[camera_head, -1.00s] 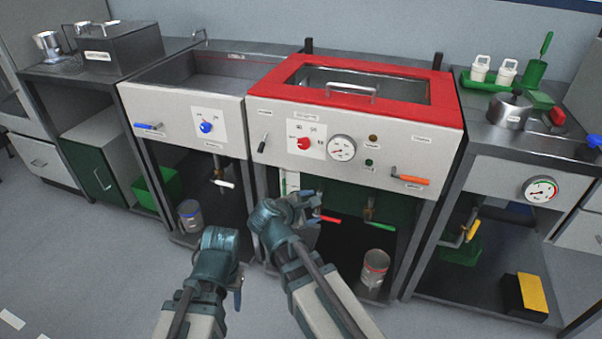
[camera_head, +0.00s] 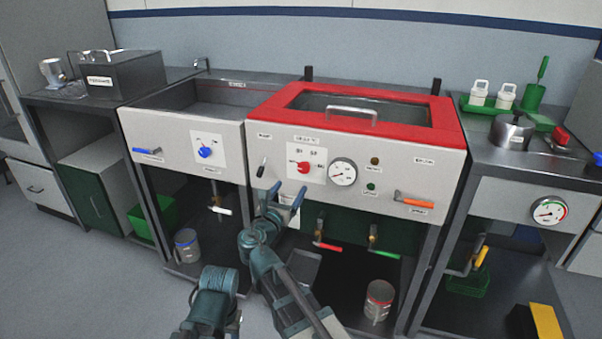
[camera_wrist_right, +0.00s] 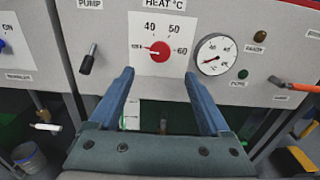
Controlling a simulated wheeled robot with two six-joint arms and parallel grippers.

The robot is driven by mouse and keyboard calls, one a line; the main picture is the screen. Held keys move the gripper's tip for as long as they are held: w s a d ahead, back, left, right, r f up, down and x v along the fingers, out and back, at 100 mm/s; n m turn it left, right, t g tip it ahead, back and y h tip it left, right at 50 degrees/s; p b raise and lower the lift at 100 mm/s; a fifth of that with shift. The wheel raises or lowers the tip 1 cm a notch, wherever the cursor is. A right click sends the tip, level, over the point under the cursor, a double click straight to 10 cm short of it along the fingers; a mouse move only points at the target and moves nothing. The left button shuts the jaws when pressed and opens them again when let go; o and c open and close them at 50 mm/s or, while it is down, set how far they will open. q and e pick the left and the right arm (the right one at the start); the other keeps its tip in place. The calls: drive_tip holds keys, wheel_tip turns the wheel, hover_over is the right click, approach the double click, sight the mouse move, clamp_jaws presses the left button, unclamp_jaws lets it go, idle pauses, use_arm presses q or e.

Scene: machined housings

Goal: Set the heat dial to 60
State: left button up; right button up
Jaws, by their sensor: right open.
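The heat dial (camera_head: 304,167) is a red round knob on a white plate on the front of the red-topped machine. It also shows in the right wrist view (camera_wrist_right: 161,51), under the label HEAT °C, with 40, 50 and 60 printed around it and 60 on its right. A pale mark seems to point left, away from 60. My right gripper (camera_head: 287,190) is open and empty, just below and in front of the dial. In the wrist view its fingers (camera_wrist_right: 158,88) point at the panel below the dial, apart from it. My left gripper (camera_head: 236,322) is low and its jaws are unclear.
A black pump lever (camera_head: 262,168) is left of the dial and a round gauge (camera_head: 343,171) is close on its right. An orange-handled lever (camera_head: 413,200) sticks out further right. Red (camera_head: 327,246) and green (camera_head: 384,254) valve handles stick out below. A blue knob (camera_head: 205,152) is on the left unit.

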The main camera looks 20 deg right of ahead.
sight(303, 169)
drive_tip(key=x, duration=1)
drive_tip(key=shift+w+d, duration=0.15)
drive_tip(key=shift+d, duration=0.05)
clamp_jaws()
